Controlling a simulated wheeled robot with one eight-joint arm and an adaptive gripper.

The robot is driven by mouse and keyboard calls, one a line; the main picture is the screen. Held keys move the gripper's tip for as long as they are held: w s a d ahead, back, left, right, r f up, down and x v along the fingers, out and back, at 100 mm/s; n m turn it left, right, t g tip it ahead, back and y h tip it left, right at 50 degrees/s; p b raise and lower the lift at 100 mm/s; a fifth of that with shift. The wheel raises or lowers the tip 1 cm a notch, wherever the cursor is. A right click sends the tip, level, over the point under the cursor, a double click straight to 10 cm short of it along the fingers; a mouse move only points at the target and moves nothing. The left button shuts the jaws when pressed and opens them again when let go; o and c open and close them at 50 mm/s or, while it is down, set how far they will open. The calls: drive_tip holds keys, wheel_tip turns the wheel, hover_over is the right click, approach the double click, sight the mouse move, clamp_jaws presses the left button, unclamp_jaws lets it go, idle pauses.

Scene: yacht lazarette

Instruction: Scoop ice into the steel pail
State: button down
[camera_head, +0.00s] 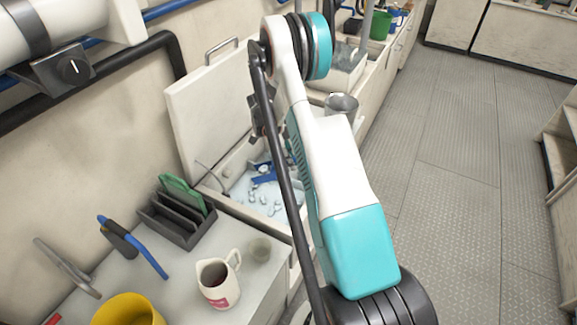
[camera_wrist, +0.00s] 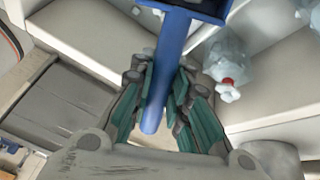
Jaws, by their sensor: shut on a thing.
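A blue scoop (camera_wrist: 172,50) has its handle between the fingers of my gripper (camera_wrist: 163,85) in the wrist view. The fingers are shut on the handle, and the scoop's head is cut off at the top edge. In the head view blue parts of the scoop (camera_head: 264,172) show inside the open ice chest (camera_head: 236,160), over loose ice pieces (camera_head: 262,198). My arm hides the gripper's fingers and part of the chest there. A grey metal pail (camera_head: 342,104) stands just right of my arm, partly hidden by it; its inside cannot be made out.
The chest's raised lid (camera_head: 208,105) leans at the back. The floor (camera_head: 455,150) at right is clear.

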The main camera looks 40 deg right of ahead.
wheel_tip(320, 180, up, 15)
drive_tip(key=p, duration=0.6)
drive_tip(key=shift+r+p, duration=0.2)
drive_tip(key=shift+p, duration=0.1)
idle(0.5)
